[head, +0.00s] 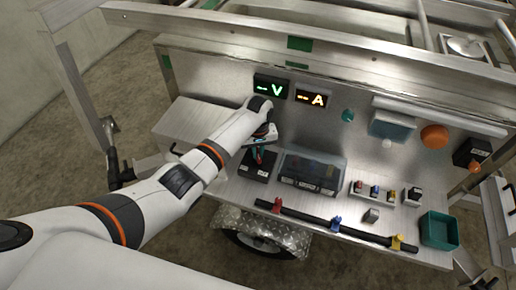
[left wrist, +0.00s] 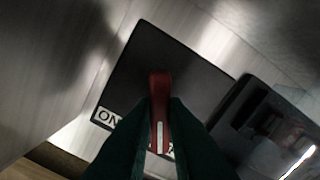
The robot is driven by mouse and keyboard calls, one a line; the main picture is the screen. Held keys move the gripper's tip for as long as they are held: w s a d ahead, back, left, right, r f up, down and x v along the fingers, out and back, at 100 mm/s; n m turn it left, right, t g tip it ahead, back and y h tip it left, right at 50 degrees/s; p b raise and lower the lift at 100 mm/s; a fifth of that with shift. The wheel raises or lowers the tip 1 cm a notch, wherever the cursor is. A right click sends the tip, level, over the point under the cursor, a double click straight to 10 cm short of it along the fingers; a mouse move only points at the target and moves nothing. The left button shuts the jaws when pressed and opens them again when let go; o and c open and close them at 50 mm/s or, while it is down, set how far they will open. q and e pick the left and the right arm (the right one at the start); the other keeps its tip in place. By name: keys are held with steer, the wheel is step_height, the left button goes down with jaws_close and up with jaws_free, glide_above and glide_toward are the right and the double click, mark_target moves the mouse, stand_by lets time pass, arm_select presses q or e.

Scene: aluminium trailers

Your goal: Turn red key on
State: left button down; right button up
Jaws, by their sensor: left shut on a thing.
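The red key (left wrist: 159,100) stands on a black box (left wrist: 150,60) that has a white label with "ON" visible at its lower left in the left wrist view. The rest of the label is hidden behind my fingers. My left gripper (left wrist: 160,140) is shut on the red key, with one dark green finger on each side of it. In the head view the black box (head: 256,172) sits on the metal shelf, and my left gripper (head: 261,150) reaches down over it. The key is mostly hidden there. My right gripper is not in view.
A clear-lidded switch box (head: 312,170) sits just right of the key's box. Lit V (head: 271,87) and A (head: 311,98) displays are on the panel behind. A black bar (head: 335,227) with coloured clamps runs along the front, and a green bin (head: 439,230) is at right.

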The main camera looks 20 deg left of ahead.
mark_target(258, 153)
arm_select(q)
steer(key=m+p, duration=0.1)
steer(key=m, duration=0.2)
steer(key=shift+r+m+p, duration=0.15)
steer(key=shift+m+p, duration=0.2)
steer(key=shift+m, duration=0.05)
steer(key=m+p, duration=0.1)
steer(key=m, duration=0.2)
steer(key=shift+m, duration=0.3)
steer(key=m, duration=0.3)
steer(key=shift+m+p, duration=0.3)
steer(key=shift+m, duration=2.1)
steer(key=c, duration=1.4)
jaws_free()
steer(key=shift+c, duration=0.2)
step_height(258, 153, up, 12)
